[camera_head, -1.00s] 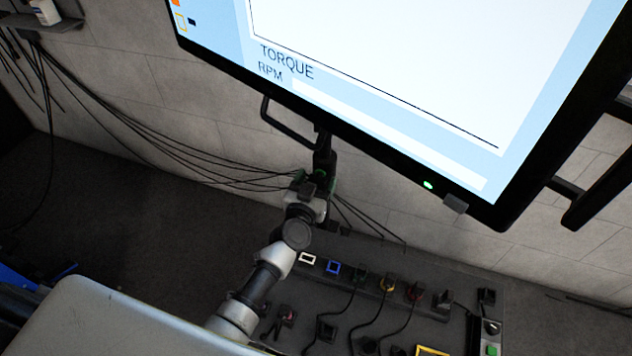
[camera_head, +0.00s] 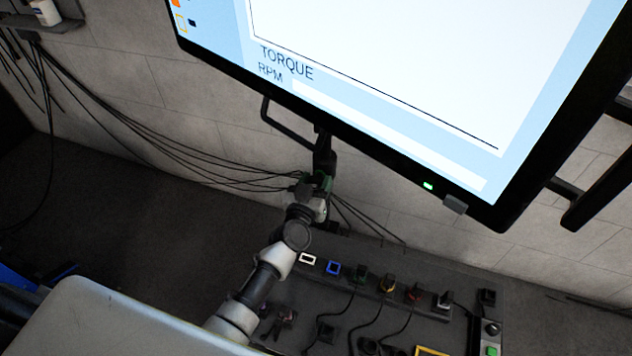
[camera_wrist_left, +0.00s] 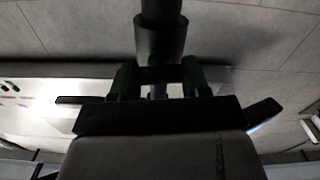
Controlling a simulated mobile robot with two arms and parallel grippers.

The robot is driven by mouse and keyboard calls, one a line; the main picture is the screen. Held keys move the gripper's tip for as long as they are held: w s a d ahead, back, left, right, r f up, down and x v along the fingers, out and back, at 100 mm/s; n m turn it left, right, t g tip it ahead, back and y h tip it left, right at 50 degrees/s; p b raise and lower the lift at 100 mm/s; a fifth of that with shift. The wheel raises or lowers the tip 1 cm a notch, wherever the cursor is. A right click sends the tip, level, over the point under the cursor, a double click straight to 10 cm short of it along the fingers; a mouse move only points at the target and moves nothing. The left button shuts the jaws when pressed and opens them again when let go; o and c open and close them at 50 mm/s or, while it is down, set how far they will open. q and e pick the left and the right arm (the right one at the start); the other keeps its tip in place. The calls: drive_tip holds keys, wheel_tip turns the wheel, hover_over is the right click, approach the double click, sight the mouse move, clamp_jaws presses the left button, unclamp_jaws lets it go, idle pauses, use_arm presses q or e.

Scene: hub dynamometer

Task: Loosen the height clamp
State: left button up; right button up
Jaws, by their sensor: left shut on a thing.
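The large monitor (camera_head: 400,60) fills the upper right of the head view. Below its lower edge is a dark post with a clamp collar (camera_head: 323,160). My left arm reaches up to it from below, and my left gripper (camera_head: 318,184) is at the lower end of this collar. In the left wrist view the dark post and its collar (camera_wrist_left: 160,38) come down from the top. The two greenish-dark fingers of my left gripper (camera_wrist_left: 158,82) are on either side of a dark clamp part (camera_wrist_left: 158,74) below the collar. The gripper is shut on it. My right gripper is not in view.
Loose black cables (camera_head: 170,140) run along the grey wall behind the gripper. A dark panel (camera_head: 460,290) with coloured sockets, plugs and a green button stands below right. A shelf with a white bottle (camera_head: 44,12) is at the top left.

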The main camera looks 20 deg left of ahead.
use_arm(q)
drive_tip(key=n, duration=0.8)
drive_tip(key=n+b, duration=0.1)
drive_tip(key=n, duration=0.3)
drive_tip(key=shift+f, duration=0.1)
drive_tip(key=shift+n+b, duration=0.35)
drive_tip(key=shift+n, duration=1.75)
drive_tip(key=o, duration=0.9)
